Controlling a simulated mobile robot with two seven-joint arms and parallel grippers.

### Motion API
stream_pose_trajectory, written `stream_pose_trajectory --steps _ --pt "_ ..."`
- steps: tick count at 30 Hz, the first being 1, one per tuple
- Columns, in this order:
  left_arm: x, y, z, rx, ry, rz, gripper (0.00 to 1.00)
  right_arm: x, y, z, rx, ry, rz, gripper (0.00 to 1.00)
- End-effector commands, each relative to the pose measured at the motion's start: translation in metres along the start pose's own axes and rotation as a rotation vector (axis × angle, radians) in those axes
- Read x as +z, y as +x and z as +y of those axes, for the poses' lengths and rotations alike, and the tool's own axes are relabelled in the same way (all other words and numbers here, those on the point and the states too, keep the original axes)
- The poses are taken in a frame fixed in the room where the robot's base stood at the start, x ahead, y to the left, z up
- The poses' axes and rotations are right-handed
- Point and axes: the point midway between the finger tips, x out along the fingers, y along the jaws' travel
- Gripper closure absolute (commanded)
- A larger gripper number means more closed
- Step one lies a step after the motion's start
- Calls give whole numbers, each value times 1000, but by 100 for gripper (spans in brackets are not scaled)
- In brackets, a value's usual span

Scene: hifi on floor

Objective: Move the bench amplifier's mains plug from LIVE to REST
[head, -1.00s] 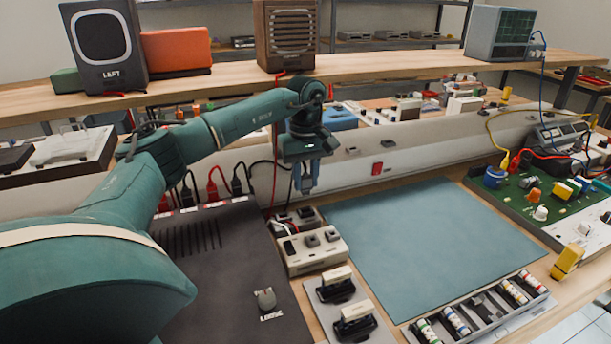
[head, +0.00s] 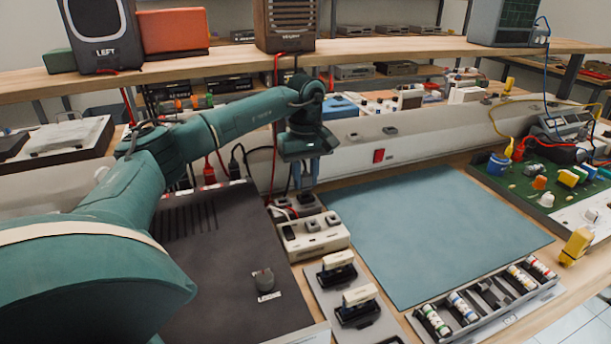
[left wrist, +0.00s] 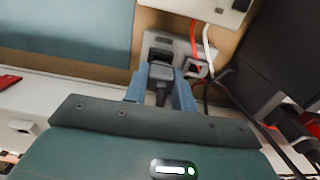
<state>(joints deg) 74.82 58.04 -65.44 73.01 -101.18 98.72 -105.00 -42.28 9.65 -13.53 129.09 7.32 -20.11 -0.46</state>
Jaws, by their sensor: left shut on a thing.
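My left gripper (head: 304,186) points down at the rear socket block (head: 283,213), behind the cream front socket block (head: 318,239). In the left wrist view its blue fingers (left wrist: 161,88) are closed around a black plug (left wrist: 161,73). The plug's far end is at or just over a dark socket on the grey block; I cannot tell whether it is seated. Beside it is another socket position with a white lead (left wrist: 208,50). The LIVE and REST labels are not readable. My right gripper is not in view.
A dark amplifier-like case (head: 225,270) with a knob lies left of the blocks. A blue-green mat (head: 430,230) gives clear room on the right. Red and black leads hang behind the gripper. Two black-and-cream holders (head: 357,307) stand in front.

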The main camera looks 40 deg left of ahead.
Motion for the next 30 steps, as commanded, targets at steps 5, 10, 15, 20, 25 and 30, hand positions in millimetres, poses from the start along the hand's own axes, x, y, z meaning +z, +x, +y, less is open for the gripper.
stream_pose_trajectory --steps 5,10,15,20,25,30 --pt "0 0 0 0 0 0 94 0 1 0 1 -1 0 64" --pt "0 -1 0 0 0 0 94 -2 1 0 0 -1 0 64" --pt "0 -1 0 0 0 0 94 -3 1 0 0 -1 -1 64" --pt "0 0 0 0 0 0 94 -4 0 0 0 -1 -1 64" --pt "0 0 0 0 0 0 94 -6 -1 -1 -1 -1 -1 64" --pt "0 0 1 0 0 0 94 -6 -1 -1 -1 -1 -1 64"
